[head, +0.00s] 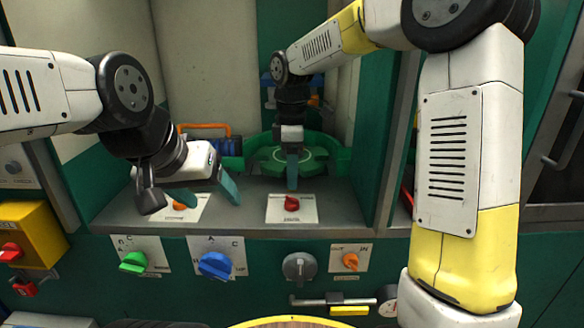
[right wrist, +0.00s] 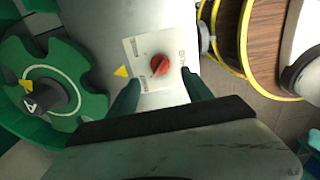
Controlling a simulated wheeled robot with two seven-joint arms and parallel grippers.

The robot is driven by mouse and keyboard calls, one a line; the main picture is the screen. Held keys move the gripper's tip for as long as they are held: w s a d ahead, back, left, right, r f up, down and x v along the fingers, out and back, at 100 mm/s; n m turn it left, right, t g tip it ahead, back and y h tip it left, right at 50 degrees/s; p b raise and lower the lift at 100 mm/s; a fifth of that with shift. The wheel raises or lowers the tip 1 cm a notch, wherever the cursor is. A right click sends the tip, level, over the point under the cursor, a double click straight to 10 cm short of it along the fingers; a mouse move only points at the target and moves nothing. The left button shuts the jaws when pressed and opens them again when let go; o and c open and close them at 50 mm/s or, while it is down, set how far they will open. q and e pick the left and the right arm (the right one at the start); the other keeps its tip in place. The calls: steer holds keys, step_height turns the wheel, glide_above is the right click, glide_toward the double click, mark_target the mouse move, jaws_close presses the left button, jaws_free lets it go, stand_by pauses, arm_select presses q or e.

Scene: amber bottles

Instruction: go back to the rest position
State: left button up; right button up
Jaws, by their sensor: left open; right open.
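My left gripper (head: 188,193) is open over the left part of the grey shelf, by an orange knob (head: 180,205) that it partly hides. My right gripper (head: 291,184) reaches into the recess and points down, just above a red knob (head: 291,203) on a white plate. In the right wrist view my right gripper (right wrist: 160,82) is open and empty, and the red knob (right wrist: 160,65) shows between and beyond its fingertips. I cannot tell whether the fingers touch the plate. No amber bottle can be made out.
A green round turntable (head: 285,160) lies behind my right gripper. The front panel below the shelf carries a green knob (head: 133,262), a blue knob (head: 215,264), a grey knob (head: 298,266) and a small orange knob (head: 350,261). A grey post (head: 394,150) bounds the recess on the right.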

steer(key=s+d+r+m+t+y, duration=0.1)
steer(key=s+d+r+m+t, duration=0.2)
steer(key=s+d+m, duration=0.4)
steer(key=s+d+r+m+t+y, duration=0.1)
steer(key=s+d+r+m+t, duration=0.2)
steer(key=s+d+m, duration=0.4)
steer(key=s+m, duration=0.3)
steer(key=s, duration=0.3)
steer(key=shift+m, duration=0.3)
arm_select(q)
steer(key=shift+o, duration=0.2)
arm_select(e)
steer(key=shift+d, duration=0.1)
